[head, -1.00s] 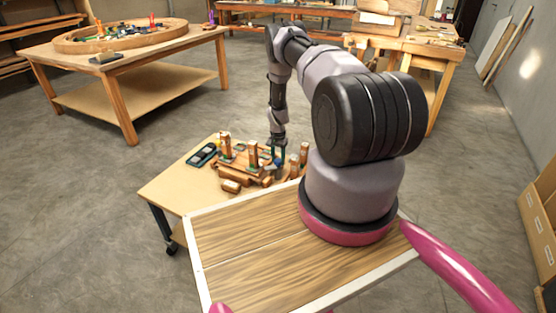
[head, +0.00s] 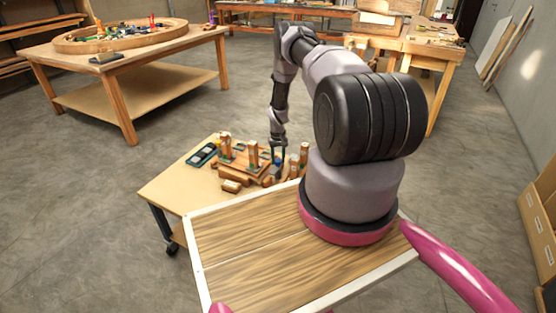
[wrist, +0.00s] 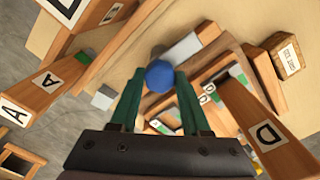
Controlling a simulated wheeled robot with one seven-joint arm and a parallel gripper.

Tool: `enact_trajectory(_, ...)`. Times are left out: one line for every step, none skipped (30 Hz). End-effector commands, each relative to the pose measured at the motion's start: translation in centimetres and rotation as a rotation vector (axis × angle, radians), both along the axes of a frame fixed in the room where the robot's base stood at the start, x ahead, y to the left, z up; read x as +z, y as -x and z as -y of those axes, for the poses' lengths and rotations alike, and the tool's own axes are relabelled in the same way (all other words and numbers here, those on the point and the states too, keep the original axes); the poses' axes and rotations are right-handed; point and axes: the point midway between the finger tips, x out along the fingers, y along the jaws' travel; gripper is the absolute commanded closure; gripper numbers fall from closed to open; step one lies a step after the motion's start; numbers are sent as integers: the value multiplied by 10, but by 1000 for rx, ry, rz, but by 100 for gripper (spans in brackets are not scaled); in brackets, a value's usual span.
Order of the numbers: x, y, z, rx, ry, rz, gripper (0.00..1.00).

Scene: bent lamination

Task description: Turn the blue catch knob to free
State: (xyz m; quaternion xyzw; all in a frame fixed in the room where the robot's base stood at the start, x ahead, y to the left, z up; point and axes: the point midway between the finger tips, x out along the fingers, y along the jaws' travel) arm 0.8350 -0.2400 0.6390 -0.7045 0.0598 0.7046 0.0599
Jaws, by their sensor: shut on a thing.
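The blue catch knob (wrist: 160,76) is a round blue ball in the wrist view, between the tips of my two green fingers. My gripper (wrist: 159,80) is shut on it. In the head view my gripper (head: 278,156) points down at the right part of the wooden assembly (head: 245,166), and the knob shows as a small blue spot (head: 277,161). The knob's mount and its turned position are hard to make out. A grey block (wrist: 185,48) lies just beyond the knob.
Wooden posts marked A (wrist: 45,82) and D (wrist: 265,130) stand left and right of my fingers. A small labelled block (wrist: 289,56) lies at the upper right. In the head view a dark tray (head: 203,154) lies left of the assembly on the small table (head: 165,190).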

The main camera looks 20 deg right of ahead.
Motion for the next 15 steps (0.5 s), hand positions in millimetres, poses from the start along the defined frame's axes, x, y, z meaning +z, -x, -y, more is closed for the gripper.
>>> enact_trajectory(0, -1, 0, 15, 0, 1, 100)
enact_trajectory(0, -1, 0, 24, 0, 1, 100)
enact_trajectory(0, -1, 0, 34, 0, 1, 100)
enact_trajectory(0, -1, 0, 40, 0, 1, 100)
enact_trajectory(0, -1, 0, 44, 0, 1, 100)
enact_trajectory(0, -1, 0, 50, 0, 1, 100)
enact_trajectory(0, -1, 0, 54, 0, 1, 100)
enact_trajectory(0, -1, 0, 57, 0, 1, 100)
enact_trajectory(0, -1, 0, 60, 0, 1, 100)
enact_trajectory(0, -1, 0, 62, 0, 1, 100)
enact_trajectory(0, -1, 0, 63, 0, 1, 100)
enact_trajectory(0, -1, 0, 64, 0, 1, 100)
enact_trajectory(0, -1, 0, 64, 0, 1, 100)
enact_trajectory(0, -1, 0, 64, 0, 1, 100)
enact_trajectory(0, -1, 0, 64, 0, 1, 100)
